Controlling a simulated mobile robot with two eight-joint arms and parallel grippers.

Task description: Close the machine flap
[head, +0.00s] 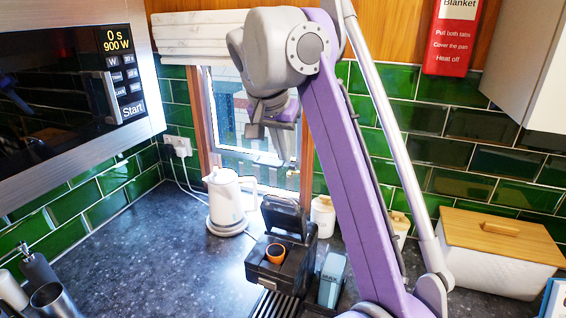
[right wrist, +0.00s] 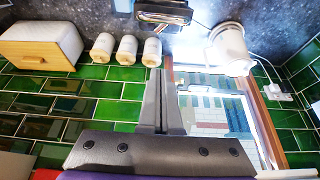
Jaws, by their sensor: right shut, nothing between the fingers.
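The dark coffee machine (head: 293,262) stands on the counter with an orange capsule (head: 275,253) in its top. Its black flap (head: 284,216) is raised, standing up behind the capsule. My right gripper (head: 262,130) is above and behind the machine, in front of the window, clear of the flap. It is shut and empty; its closed fingers (right wrist: 157,78) also show in the right wrist view. That view shows part of the machine (right wrist: 164,12) at the top edge, beyond the fingertips. My left gripper is out of view.
A white kettle (head: 229,203) stands left of the machine. White lidded jars (head: 323,215) stand behind and to its right, with a wooden-lidded bread box (head: 495,250) further right. A grey-blue carton (head: 331,279) is close beside the machine. A microwave (head: 75,95) hangs at upper left.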

